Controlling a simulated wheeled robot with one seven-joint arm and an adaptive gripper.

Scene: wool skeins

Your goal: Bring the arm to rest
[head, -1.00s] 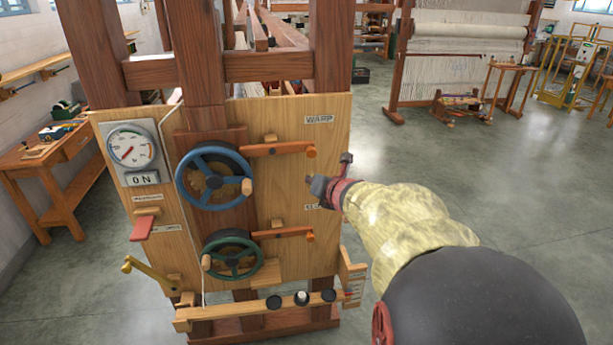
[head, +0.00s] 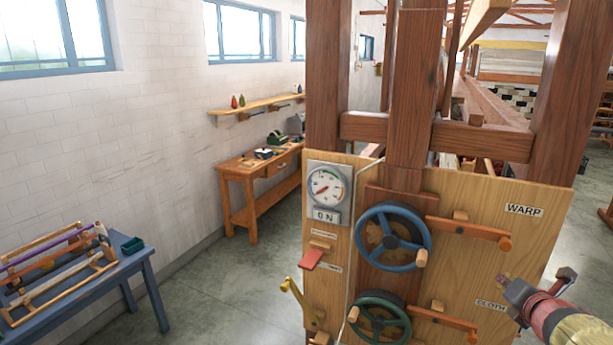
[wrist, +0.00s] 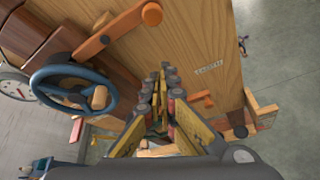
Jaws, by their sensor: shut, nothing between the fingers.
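My gripper (head: 535,292) is at the lower right of the head view, in front of the right part of a wooden panel (head: 500,245). Its fingers show in the wrist view (wrist: 167,72), shut and empty, pointing along the panel. A gap to the panel cannot be judged exactly. The panel bears a blue handwheel (head: 393,236) and a green handwheel (head: 381,318), each with an orange-tipped wooden lever to its right. The upper lever (head: 468,231) lies near the WARP label; the lower lever (head: 442,322) is left of my gripper.
A dial gauge (head: 325,186), an ON sign and a red paddle (head: 313,258) are on the panel's left. Dark timber posts (head: 417,80) rise behind it. Floor between is clear.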

